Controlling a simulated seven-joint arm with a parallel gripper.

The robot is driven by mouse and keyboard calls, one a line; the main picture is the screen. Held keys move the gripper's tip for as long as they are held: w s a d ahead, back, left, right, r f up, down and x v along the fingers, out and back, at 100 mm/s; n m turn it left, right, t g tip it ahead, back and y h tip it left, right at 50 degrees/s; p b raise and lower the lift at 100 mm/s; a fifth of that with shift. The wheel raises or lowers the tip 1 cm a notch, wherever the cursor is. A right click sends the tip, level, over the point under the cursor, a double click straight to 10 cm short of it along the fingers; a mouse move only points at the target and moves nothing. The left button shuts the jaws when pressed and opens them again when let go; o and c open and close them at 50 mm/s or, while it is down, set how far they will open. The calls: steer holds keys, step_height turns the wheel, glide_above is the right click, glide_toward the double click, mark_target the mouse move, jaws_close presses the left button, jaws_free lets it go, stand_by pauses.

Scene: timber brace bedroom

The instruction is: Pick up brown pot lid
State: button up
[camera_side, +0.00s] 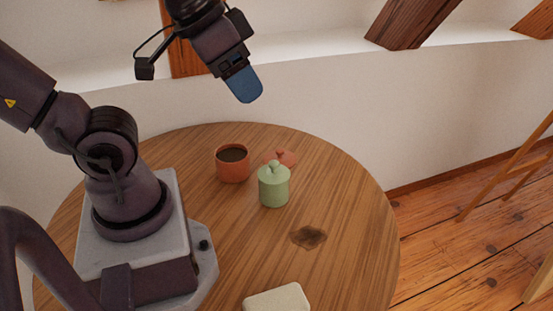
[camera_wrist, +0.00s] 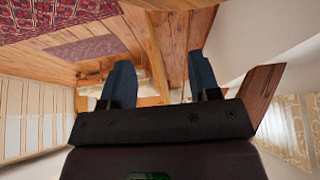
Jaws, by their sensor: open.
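The brown pot lid (camera_side: 283,157) is a small terracotta lid with a knob, lying on the round wooden table in the side view. The green pot in front of it hides part of it. The brown pot (camera_side: 233,164) stands open to its left with a dark inside. My gripper (camera_side: 245,88) is high above the table, behind and above the pots, and apart from the lid. In the wrist view my gripper (camera_wrist: 162,82) shows two blue fingers spread apart with nothing between them. The lid does not show in the wrist view.
A lidded green pot (camera_side: 274,187) stands close in front of the lid. A cream block (camera_side: 277,299) lies at the table's near edge. A dark flat patch (camera_side: 308,237) is on the wooden table (camera_side: 350,220). The table's right side is clear. A white wall (camera_side: 330,125) rises behind.

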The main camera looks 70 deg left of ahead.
steer(key=w+a+f+n+g, duration=0.4)
steer(key=w+a+f+n, duration=0.1)
steer(key=w+a+f, duration=0.4)
steer(key=n+y, duration=0.1)
steer(key=n, duration=0.5)
glide_toward(280, 149)
steer(key=shift+g, duration=0.4)
steer(key=f, duration=0.3)
steer(key=w+f, duration=0.1)
steer(key=f, duration=0.1)
steer(key=shift+a, duration=0.4)
steer(key=shift+w+f, duration=0.15)
steer(key=shift+f, duration=2.55)
steer(key=c, duration=1)
steer(key=shift+r, duration=0.1)
